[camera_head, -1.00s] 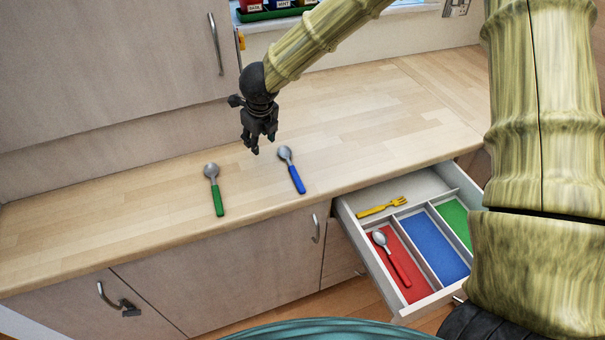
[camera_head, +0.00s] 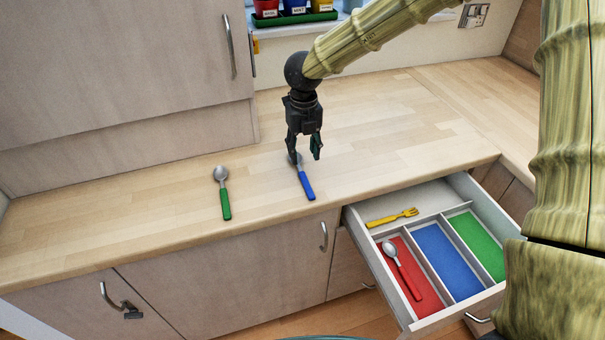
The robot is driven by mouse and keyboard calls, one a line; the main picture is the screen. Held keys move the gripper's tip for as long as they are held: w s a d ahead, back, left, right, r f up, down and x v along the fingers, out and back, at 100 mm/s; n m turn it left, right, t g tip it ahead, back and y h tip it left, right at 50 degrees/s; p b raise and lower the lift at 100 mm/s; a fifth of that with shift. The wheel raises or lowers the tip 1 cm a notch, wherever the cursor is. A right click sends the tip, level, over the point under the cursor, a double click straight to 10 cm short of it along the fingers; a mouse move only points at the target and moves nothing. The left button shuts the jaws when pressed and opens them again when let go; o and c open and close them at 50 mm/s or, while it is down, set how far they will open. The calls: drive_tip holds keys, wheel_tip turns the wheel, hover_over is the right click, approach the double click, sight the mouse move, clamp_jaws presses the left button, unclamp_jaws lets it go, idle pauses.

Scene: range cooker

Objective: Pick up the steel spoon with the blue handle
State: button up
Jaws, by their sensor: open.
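The steel spoon with the blue handle (camera_head: 306,185) lies on the wooden worktop near its front edge. Its handle points toward the front edge and its bowl points to the back. My gripper (camera_head: 305,157) is open, pointing down over the bowl end of this spoon. Its fingers partly hide the bowl. I cannot tell how high the fingertips are above the worktop.
A green-handled spoon (camera_head: 225,202) lies on the worktop (camera_head: 130,195) to the left. An open drawer (camera_head: 432,208) at the right holds a yellow fork (camera_head: 392,217) and a red-handled spoon (camera_head: 404,272). Its compartments are red, blue and green. Small pots (camera_head: 296,10) stand at the back.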

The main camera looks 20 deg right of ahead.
sight(302, 173)
drive_tip(key=shift+s+a+f+p, duration=0.15)
drive_tip(key=shift+f+p, duration=0.15)
drive_tip(key=shift+f, duration=0.45)
drive_tip(key=shift+s+a+f+p, duration=0.15)
drive_tip(key=shift+f+p, duration=0.1)
drive_tip(key=shift+f, duration=0.55)
drive_tip(key=shift+s+a+f+p, duration=0.15)
drive_tip(key=shift+f+p, duration=0.15)
drive_tip(key=shift+f, duration=1.1)
clamp_jaws()
